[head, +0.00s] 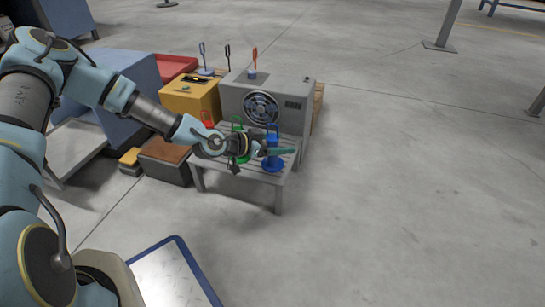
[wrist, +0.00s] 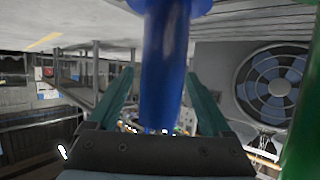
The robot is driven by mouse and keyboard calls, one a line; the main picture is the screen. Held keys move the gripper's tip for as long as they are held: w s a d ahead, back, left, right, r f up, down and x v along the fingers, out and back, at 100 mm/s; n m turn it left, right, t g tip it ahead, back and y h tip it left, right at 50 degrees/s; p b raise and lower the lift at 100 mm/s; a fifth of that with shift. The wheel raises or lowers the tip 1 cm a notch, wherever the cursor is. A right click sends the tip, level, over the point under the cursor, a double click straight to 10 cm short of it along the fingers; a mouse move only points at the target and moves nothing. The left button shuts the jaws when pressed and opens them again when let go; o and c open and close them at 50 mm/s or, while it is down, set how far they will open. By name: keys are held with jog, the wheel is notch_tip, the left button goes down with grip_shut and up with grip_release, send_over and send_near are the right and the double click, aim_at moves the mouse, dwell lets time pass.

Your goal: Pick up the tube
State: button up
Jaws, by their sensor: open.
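The blue tube (head: 273,163) stands upright on a round blue foot at the right end of a small grey table (head: 279,181). My gripper (head: 282,151) reaches it from the left, level with its middle. In the wrist view the blue tube (wrist: 165,62) runs down the picture between the two teal fingers of my gripper (wrist: 160,85). The fingers are apart, with a gap visible on each side of the tube. My gripper hides part of the tube in the head view.
A green stand (head: 237,124) and a red stand (head: 207,117) are on the same table, left of the tube. A grey box with a fan (head: 291,92) and a yellow box (head: 190,101) stand behind. Floor to the right is clear.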

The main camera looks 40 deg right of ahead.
jog(key=shift+c, duration=0.2)
grip_shut()
dwell(0.6)
